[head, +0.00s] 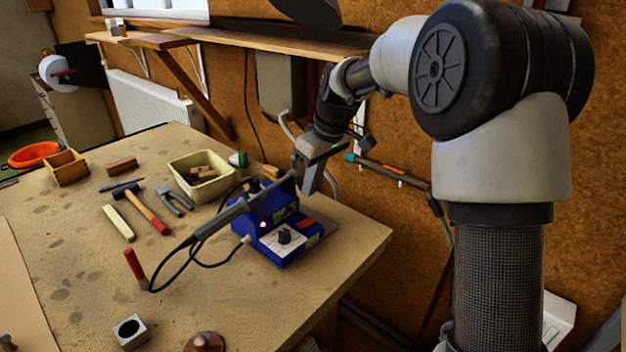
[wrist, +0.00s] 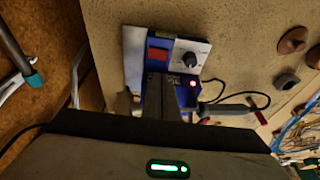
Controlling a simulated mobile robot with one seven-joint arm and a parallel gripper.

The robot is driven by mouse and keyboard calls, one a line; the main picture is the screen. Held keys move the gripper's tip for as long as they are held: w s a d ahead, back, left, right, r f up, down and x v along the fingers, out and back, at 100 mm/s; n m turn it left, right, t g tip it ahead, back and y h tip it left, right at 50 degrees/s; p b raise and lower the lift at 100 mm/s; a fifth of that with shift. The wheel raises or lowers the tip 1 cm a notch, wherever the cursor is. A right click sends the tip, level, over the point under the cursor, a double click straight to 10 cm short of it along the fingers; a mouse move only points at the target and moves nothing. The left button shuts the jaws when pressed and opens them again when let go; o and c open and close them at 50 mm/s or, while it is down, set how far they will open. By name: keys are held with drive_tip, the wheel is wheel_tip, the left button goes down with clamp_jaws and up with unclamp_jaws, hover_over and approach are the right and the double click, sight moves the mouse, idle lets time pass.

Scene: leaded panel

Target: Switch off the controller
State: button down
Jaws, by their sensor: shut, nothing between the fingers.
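The controller (head: 273,247) is a blue box with a light front panel at the right of the workbench, with a dark knob (head: 284,236). A red indicator (head: 263,225) on it glows. Its red rocker switch (head: 306,224) also shows in the wrist view (wrist: 158,55), beside the knob (wrist: 190,59). My gripper (head: 311,190) is shut and empty, behind and above the controller in the head view. In the wrist view its fingertips (wrist: 160,76) are just below the red switch in the picture. I cannot tell whether they touch the box.
A soldering iron (head: 218,222) with a looping black cable lies by the controller's left. A cream tub (head: 202,177), pliers (head: 173,202) and a hammer (head: 150,211) lie further left. The wall with pipes (head: 393,171) and a shelf (head: 270,40) is close behind my arm.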

hover_over(305, 221)
drive_tip(key=s, duration=0.1)
drive_tip(key=f, duration=0.7)
drive_tip(key=shift+s+f+b, duration=0.2)
drive_tip(key=shift+f+b, duration=0.1)
drive_tip(key=shift+f, duration=0.65)
drive_tip(key=shift+s+a+f, duration=0.15)
drive_tip(key=shift+s+f, duration=0.05)
drive_tip(key=shift+f, duration=0.05)
drive_tip(key=shift+w, duration=0.1)
drive_tip(key=shift+w+d+r, duration=0.1)
drive_tip(key=shift+w+d, duration=0.4)
drive_tip(key=shift+d, duration=0.15)
